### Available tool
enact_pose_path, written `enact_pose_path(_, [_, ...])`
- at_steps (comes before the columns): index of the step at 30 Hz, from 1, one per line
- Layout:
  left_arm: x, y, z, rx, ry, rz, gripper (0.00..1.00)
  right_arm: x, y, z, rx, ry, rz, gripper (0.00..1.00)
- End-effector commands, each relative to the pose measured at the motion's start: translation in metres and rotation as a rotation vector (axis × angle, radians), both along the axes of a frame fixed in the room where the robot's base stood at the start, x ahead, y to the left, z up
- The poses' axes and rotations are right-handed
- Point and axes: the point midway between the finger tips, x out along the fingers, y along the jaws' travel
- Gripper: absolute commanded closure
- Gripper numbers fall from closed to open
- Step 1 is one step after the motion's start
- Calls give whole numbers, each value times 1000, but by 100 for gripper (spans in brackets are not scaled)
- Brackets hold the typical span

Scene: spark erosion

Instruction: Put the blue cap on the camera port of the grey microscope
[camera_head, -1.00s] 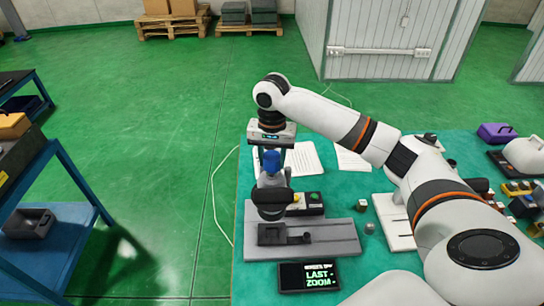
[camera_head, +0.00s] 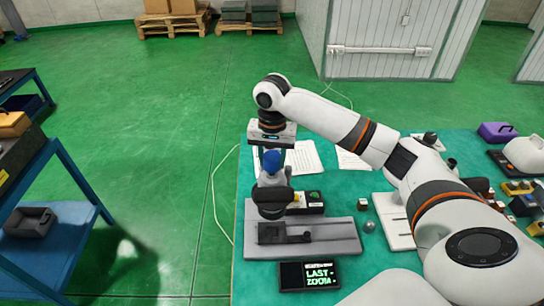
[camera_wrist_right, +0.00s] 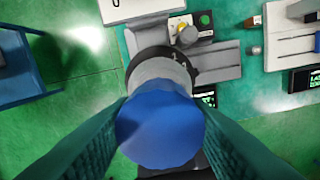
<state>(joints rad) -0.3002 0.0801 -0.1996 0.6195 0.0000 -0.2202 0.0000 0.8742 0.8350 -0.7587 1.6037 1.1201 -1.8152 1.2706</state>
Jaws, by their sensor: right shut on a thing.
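The blue cap (camera_head: 271,161) is between the fingers of my right gripper (camera_head: 271,149), which points down over the grey microscope (camera_head: 272,197). In the right wrist view the blue cap (camera_wrist_right: 160,125) fills the space between the two fingers of the right gripper (camera_wrist_right: 160,108). The cap lies in line with the microscope's pale upper tube (camera_wrist_right: 163,70) and hides the camera port. I cannot tell whether the cap touches or sits on the port. My left gripper is not in view.
The microscope's grey base (camera_head: 335,237) stands on the green-topped table (camera_head: 350,275), behind a small display (camera_head: 308,275). Papers (camera_head: 302,157) lie behind it. Several small objects and a second pale base (camera_head: 397,222) are at the right. A blue cart (camera_head: 70,225) stands left.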

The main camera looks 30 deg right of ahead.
Motion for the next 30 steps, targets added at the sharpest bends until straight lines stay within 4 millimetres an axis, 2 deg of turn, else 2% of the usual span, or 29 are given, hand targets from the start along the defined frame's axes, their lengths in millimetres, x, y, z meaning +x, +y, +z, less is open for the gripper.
enact_pose_path(30, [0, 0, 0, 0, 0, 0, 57, 0, 0, -12, -1, -1, 0, 80])
